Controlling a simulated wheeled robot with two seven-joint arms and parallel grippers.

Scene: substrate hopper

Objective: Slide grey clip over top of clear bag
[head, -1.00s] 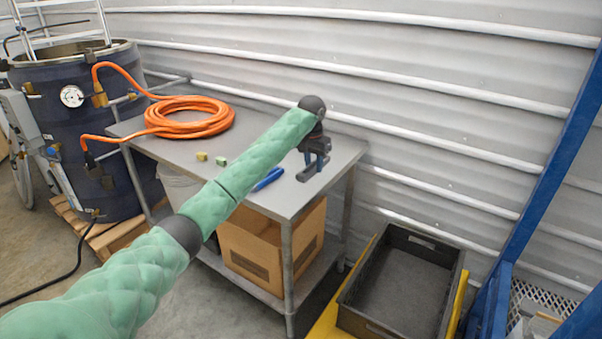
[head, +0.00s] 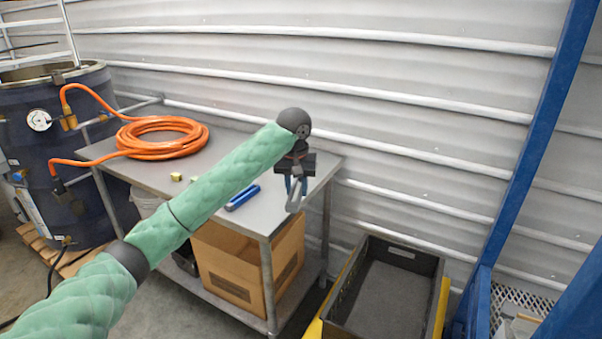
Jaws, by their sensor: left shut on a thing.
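My left gripper (head: 296,184) is at the right end of the metal table and points down. It is shut on a slim grey piece, which looks like the grey clip (head: 295,202), hanging below the fingers near the table's right edge. Whether the clip touches the table is hard to tell. The clear bag is not seen in this view. My right gripper is not in view.
A dark drum (head: 55,150) stands left. A black tray (head: 385,300) is at lower right.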

